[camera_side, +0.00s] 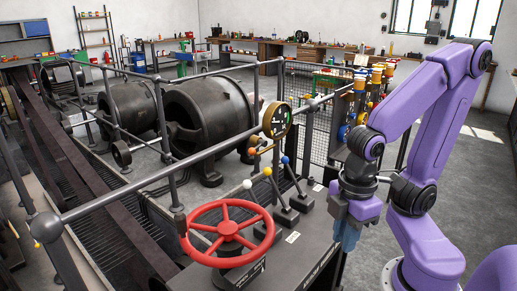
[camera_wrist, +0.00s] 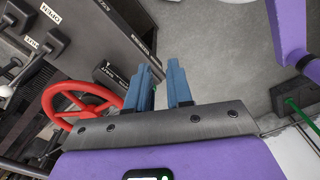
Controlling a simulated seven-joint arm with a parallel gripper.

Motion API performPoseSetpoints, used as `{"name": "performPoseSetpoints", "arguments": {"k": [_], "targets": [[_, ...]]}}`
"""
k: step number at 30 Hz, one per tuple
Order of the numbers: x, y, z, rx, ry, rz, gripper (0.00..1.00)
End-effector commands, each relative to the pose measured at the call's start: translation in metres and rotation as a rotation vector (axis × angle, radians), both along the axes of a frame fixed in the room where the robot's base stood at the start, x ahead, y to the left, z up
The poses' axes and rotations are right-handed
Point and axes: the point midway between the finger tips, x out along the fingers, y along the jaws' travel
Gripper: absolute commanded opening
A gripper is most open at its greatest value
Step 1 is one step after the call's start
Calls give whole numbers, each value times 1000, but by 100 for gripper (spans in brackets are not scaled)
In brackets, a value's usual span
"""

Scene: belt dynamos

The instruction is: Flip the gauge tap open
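The round brass-rimmed gauge (camera_side: 277,120) stands on the rail at the middle of the side view. The gauge and tap do not show in the wrist view.
A red handwheel (camera_side: 228,229) stands on the dark console (camera_side: 300,250); the wheel also shows in the wrist view (camera_wrist: 85,102). Levers with white (camera_side: 247,184), yellow (camera_side: 267,171) and blue (camera_side: 285,160) knobs stand between wheel and gauge.

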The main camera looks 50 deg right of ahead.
Motion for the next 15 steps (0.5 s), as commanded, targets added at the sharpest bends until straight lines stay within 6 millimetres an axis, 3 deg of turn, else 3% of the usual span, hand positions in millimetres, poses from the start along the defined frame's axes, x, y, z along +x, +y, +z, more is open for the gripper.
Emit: {"name": "performPoseSetpoints", "arguments": {"k": [7, 15], "targets": [[22, 11, 13, 7, 30, -101, 0], [84, 25, 45, 45, 111, -330, 0]]}}
